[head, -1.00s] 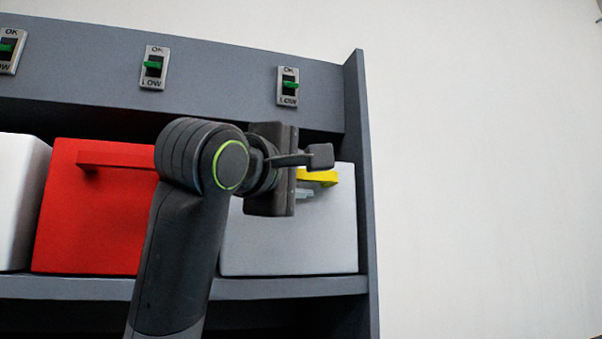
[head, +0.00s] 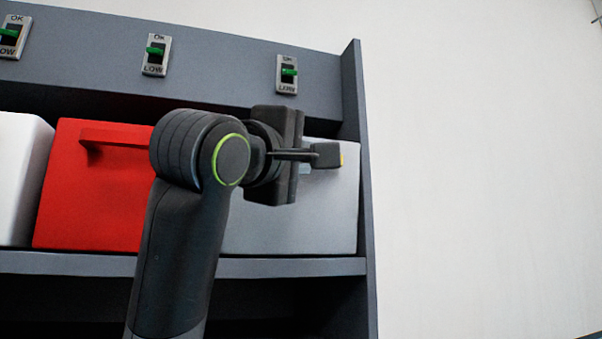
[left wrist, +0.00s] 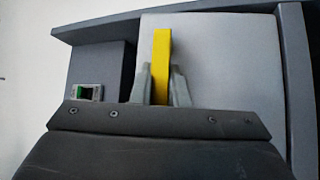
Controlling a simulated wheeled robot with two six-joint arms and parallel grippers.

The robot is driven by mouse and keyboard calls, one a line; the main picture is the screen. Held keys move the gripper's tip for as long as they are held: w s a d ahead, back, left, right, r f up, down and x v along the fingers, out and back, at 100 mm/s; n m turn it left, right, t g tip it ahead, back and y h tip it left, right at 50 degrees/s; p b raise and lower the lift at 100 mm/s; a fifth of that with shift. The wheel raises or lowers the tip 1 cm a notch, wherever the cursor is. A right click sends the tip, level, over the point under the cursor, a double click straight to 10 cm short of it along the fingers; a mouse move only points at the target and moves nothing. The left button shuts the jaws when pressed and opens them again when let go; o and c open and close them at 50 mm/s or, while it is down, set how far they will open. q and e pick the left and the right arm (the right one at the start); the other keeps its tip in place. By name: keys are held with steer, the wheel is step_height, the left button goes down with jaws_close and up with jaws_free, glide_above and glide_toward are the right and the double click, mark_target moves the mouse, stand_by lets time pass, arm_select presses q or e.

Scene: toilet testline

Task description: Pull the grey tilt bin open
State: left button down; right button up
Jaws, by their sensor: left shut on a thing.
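The grey tilt bin (head: 300,225) sits in the shelf at the right end of the row, and its front looks upright. It also shows in the left wrist view (left wrist: 225,60). Its yellow handle (left wrist: 162,68) stands between the two fingers of my left gripper (left wrist: 161,85), which is shut on it. In the head view my left gripper (head: 318,165) covers nearly all of the handle, with only a sliver of yellow showing beside the fingertip. My arm hides the bin's left part. My right gripper is not in view.
A red bin (head: 95,205) with a red handle and a white bin (head: 20,180) stand to the left in the same row. Switches marked OK and LOW (head: 156,55) line the panel above. The shelf's side wall (head: 357,130) borders the grey bin on the right.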

arm_select(q)
steer(key=s+d+f+m+h+b, duration=0.2)
steer(key=s+f+m+h+b, duration=0.4)
steer(key=b, duration=0.4)
steer(key=shift+s+f+m+t, duration=0.3)
steer(key=shift+s+m+t, duration=0.1)
steer(key=shift+m, duration=0.5)
steer(key=shift+d, duration=0.1)
steer(key=c, duration=1.4)
jaws_free()
